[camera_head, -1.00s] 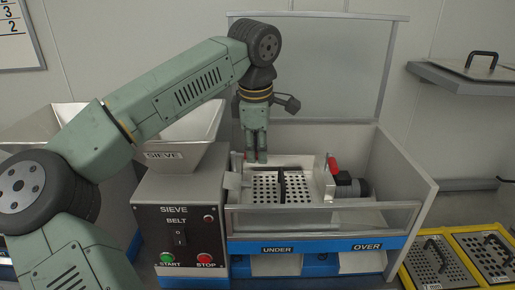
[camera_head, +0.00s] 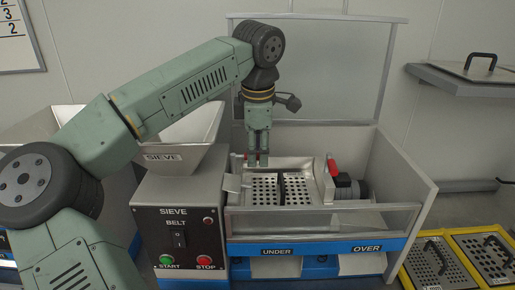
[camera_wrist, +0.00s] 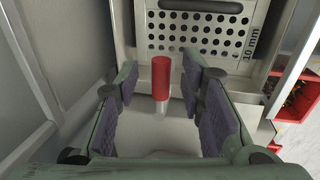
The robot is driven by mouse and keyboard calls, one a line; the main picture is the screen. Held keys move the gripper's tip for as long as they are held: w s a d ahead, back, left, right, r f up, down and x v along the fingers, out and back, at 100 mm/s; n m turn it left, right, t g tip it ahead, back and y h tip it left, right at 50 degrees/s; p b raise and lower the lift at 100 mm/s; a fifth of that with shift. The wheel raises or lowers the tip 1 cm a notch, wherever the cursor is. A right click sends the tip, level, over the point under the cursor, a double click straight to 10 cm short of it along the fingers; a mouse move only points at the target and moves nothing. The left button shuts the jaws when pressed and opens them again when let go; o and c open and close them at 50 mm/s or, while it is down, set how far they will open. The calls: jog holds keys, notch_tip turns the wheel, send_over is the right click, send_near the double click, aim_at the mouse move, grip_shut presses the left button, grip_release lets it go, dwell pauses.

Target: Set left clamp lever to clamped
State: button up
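The left clamp lever shows in the wrist view as a red cylindrical grip (camera_wrist: 161,80) on a pale metal stem, standing between my spread fingers. My gripper (camera_wrist: 165,105) is open around it, with a visible gap on each side. In the head view my gripper (camera_head: 257,163) points down at the left rear of the sieve deck, and only a bit of red (camera_head: 245,157) shows beside it. The sieve screen (camera_head: 267,191), a perforated metal plate with a dark handle, lies in the deck. The right clamp lever (camera_head: 332,167) has a red grip standing at the deck's right side.
A clear front guard (camera_head: 320,219) and a grey side wall (camera_head: 411,185) enclose the deck. A motor (camera_head: 349,188) sits right of it. The control panel (camera_head: 180,238) and hopper (camera_head: 178,157) stand left. Spare screens lie in yellow frames (camera_head: 412,277) at lower right.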

notch_tip(320, 180, up, 12)
jog(key=s, duration=0.2)
jog(key=shift+s, duration=0.15)
jog(key=shift+f, duration=0.1)
dwell(0.4)
